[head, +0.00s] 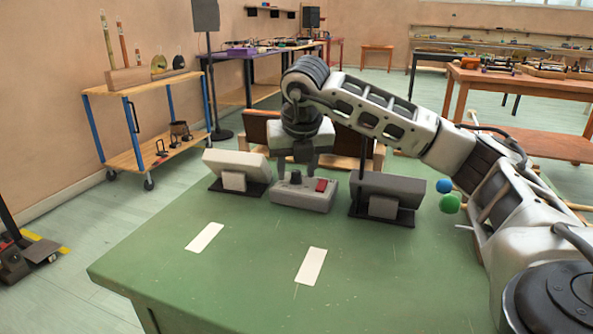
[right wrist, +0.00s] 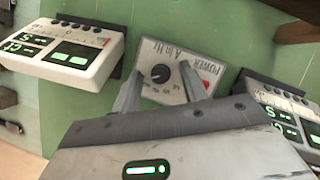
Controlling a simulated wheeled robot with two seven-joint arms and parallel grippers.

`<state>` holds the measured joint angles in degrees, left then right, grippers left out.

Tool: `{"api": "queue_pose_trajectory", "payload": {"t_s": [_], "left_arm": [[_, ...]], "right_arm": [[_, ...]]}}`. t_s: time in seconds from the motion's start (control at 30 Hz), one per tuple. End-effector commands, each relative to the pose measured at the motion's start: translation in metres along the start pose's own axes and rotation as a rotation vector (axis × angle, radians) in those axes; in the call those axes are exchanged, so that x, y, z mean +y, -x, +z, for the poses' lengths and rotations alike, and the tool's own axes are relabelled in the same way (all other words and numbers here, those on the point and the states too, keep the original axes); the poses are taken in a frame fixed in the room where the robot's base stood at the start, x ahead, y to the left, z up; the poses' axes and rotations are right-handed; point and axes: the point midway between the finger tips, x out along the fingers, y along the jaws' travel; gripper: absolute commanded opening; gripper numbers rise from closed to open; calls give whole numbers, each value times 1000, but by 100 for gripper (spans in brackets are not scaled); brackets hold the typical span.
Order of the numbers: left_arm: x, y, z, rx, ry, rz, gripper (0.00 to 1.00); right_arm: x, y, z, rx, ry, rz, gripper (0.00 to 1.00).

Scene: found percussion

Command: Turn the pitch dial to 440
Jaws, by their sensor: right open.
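The pitch box (head: 302,195) is a small grey box on the green table, with a black dial (head: 295,177) and a red power switch (head: 321,185). In the right wrist view its face shows upside-down lettering, "A in Hz" and "POWER", and the dial (right wrist: 160,73) with a pale pointer mark; the numbers are too small to read. My right gripper (head: 297,168) is over the box, pointing down. Its open fingers (right wrist: 161,76) appear on either side of the dial in the wrist view, with a gap on both sides. My left gripper is not in view.
A white tuner (head: 238,165) stands left of the box and a dark grey one (head: 385,188) right of it, both close. Two white strips (head: 205,237) lie in front; the front table is otherwise clear.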

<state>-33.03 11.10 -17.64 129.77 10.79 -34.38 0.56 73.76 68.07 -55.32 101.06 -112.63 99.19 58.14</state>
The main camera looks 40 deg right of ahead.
Motion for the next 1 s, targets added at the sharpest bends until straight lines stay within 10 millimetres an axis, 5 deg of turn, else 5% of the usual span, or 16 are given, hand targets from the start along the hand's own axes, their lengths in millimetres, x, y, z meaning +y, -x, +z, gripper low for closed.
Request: {"api": "queue_pose_trajectory", "payload": {"t_s": [0.27, 0.43, 1.0], "left_arm": [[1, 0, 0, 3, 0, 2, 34], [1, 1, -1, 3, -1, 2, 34], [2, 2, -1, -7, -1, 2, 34]], "right_arm": [[0, -1, 0, 0, 0, 0, 44], [0, -1, 0, 0, 0, 0, 0], [-2, 0, 0, 1, 141, 58, 0]]}}
